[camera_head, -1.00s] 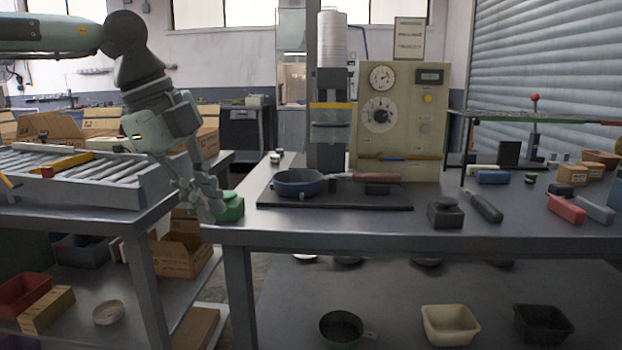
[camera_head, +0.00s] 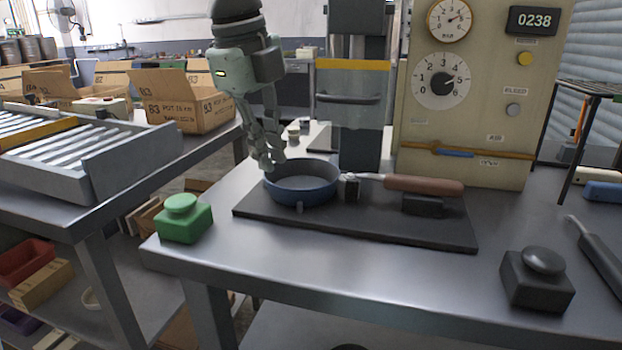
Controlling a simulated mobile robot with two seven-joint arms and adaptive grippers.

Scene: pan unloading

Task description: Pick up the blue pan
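The blue pan (camera_head: 301,187) sits on a dark base plate (camera_head: 368,228) on the grey workbench, with its brown handle (camera_head: 423,186) pointing right over a small black block. My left gripper (camera_head: 272,165) comes down from above at the pan's left rear rim. Its fingertips are at or very close to the rim; I cannot tell whether they touch it. The fingers overlap in this view, so how far apart they are does not show. My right gripper is not in view.
A green button box (camera_head: 184,221) stands at the bench's left corner and a black one (camera_head: 539,279) at the front right. The press column (camera_head: 358,150) and dial panel (camera_head: 468,110) rise behind the pan. A roller conveyor (camera_head: 75,155) is at left.

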